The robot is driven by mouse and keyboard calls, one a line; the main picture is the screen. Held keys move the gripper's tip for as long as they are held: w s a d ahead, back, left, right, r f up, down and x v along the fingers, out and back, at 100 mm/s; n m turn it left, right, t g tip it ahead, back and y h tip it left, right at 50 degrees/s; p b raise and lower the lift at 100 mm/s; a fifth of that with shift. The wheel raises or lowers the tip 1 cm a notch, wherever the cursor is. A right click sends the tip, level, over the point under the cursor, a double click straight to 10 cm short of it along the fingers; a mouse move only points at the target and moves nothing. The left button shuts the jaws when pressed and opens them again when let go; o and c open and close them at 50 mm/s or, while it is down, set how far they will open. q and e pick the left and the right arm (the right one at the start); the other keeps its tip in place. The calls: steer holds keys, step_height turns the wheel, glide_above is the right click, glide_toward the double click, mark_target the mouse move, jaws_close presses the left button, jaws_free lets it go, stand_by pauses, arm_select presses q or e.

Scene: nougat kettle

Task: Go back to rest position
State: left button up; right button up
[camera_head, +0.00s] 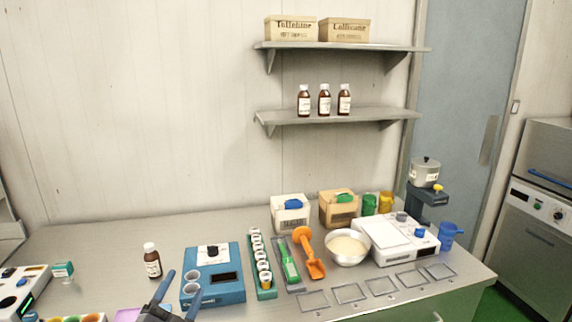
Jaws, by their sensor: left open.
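My left gripper (178,296) shows at the bottom of the head view, left of centre. A brown bottle with a white cap (152,262) stands on the bench a little behind and left of the gripper. My right gripper is not in view.
The metal bench (100,240) is clear at its back left. Shelves (335,117) hang above.

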arm_select(q)
steer(key=s+a+f+n+g+y, duration=0.2)
steer(key=s+f+n+g+y, duration=0.25)
steer(key=f, duration=0.45)
steer(key=s+a+f+n+g+y, duration=0.2)
steer(key=s+f+n+g+y, duration=0.15)
steer(key=f+n, duration=0.45)
steer(key=s+d+f+m+g+h, duration=0.1)
steer(key=s+d+f+g+h, duration=0.15)
steer(key=s+f+g, duration=0.4)
steer(key=s+d+f+g+h, duration=0.1)
steer(key=s+d+f+g, duration=0.2)
steer(key=s+f, duration=0.65)
steer(key=s+d+f+g, duration=0.1)
steer(key=s+f, duration=0.1)
steer(key=f, duration=1)
steer(key=s+d+f, duration=0.1)
steer(key=s+f, duration=0.2)
steer(key=f, duration=0.9)
steer(key=s+d+f+g, duration=0.1)
steer(key=s+f, duration=0.1)
steer(key=f, duration=1.1)
steer(key=shift+s+d+g, duration=0.3)
steer(key=shift+g, duration=0.05)
steer(key=shift+w, duration=0.1)
